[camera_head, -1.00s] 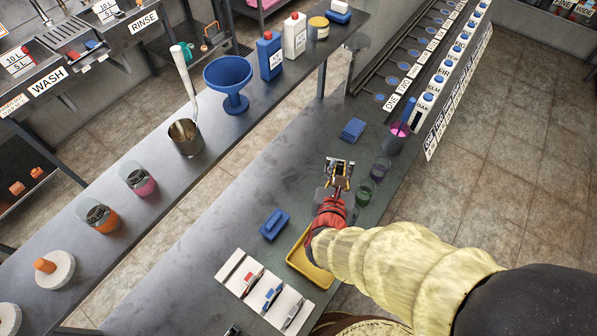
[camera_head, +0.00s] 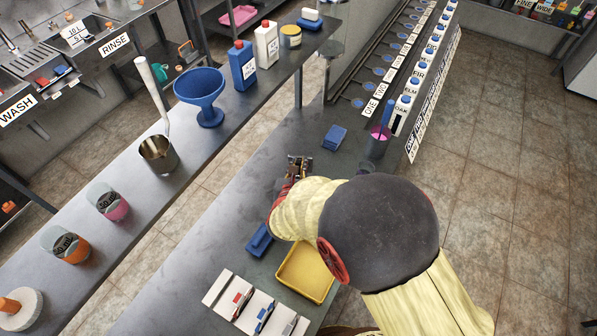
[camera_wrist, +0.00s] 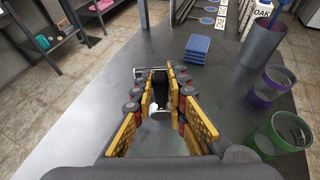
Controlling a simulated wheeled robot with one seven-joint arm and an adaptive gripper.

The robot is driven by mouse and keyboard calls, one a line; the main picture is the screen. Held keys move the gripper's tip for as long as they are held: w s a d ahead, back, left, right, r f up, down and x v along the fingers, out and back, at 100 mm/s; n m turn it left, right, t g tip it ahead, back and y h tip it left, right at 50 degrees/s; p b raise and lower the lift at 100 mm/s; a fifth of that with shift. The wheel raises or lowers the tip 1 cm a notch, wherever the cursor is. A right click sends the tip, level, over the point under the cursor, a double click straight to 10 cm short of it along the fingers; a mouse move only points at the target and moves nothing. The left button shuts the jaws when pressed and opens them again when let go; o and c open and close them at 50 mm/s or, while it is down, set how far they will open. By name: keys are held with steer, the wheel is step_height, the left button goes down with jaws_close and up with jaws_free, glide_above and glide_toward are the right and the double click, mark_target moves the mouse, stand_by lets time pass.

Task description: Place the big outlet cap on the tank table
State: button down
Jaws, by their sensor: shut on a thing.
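My gripper (camera_head: 298,166) is over the near grey table (camera_head: 228,220), left of the blue sponge-like block (camera_head: 335,137). In the wrist view my gripper (camera_wrist: 160,88) has its fingers close around a small object. I cannot tell whether the held thing touches the table.
In the wrist view, a purple cup (camera_wrist: 270,85), a green cup (camera_wrist: 283,132) and a grey beaker (camera_wrist: 262,40) stand to the right. A yellow tray (camera_head: 306,274) and a blue block (camera_head: 259,240) are near my arm. A blue funnel (camera_head: 200,95) stands on the far bench.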

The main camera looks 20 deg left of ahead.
steer(key=shift+f+b, duration=0.35)
steer(key=shift+f, duration=1.1)
steer(key=shift+f, duration=0.2)
steer(key=c, duration=1.8)
jaws_free()
steer(key=shift+r, duration=0.1)
steer(key=shift+s+r, duration=0.1)
steer(key=shift+r, duration=0.1)
steer(key=p+v, duration=0.2)
steer(key=v, duration=0.9)
steer(key=shift+s+d, duration=0.2)
steer(key=shift+s, duration=0.15)
